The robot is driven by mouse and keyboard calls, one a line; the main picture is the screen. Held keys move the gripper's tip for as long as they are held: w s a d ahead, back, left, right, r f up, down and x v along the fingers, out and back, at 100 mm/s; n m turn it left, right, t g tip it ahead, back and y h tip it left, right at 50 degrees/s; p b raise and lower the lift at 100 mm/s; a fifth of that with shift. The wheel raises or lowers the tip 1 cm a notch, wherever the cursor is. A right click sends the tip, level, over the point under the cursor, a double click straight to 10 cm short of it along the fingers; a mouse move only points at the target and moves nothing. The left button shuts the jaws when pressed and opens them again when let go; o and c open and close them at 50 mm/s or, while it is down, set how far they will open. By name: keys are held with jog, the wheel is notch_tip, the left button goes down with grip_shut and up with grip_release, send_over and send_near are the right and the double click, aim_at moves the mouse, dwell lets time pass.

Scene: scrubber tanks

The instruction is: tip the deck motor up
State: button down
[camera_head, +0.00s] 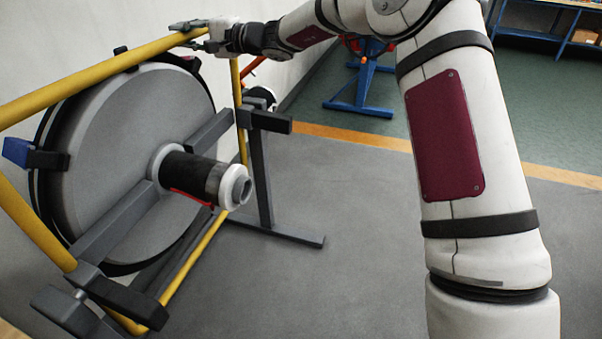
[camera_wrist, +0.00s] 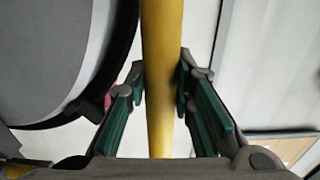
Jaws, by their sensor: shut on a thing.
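The deck motor (camera_head: 185,177) is a short black cylinder with a pale end cap. It sticks out from the middle of a large round grey deck (camera_head: 110,135), which stands steeply on edge. A yellow tube frame (camera_head: 100,72) surrounds the deck. My gripper (camera_head: 196,34) is at the frame's upper right corner. In the wrist view the yellow tube (camera_wrist: 158,110) runs between the green-padded fingers of my gripper (camera_wrist: 160,80), which is shut on it. The grey deck (camera_wrist: 55,50) shows to the left there. The deck's back is hidden.
Dark stand feet (camera_head: 285,238) reach over the grey floor. A pale wall is close behind the deck. A blue stand (camera_head: 362,92) is at the back, and a blue shelf (camera_head: 545,35) is at the far right. The grey floor (camera_head: 345,260) between the deck and my arm is clear.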

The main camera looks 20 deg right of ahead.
jog(key=shift+x, duration=0.8)
jog(key=shift+r, duration=0.1)
jog(key=shift+b+x, duration=0.4)
jog(key=shift+x, duration=0.35)
jog(key=c, duration=1.2)
grip_release()
jog(key=shift+f, duration=0.2)
jog(key=b+v, duration=0.4)
jog(key=v, duration=0.3)
jog(key=shift+s+d+f, duration=0.1)
jog(key=shift+d, duration=0.2)
jog(key=shift+b+v, duration=0.45)
jog(key=shift+v, duration=0.3)
jog(key=shift+s, duration=0.1)
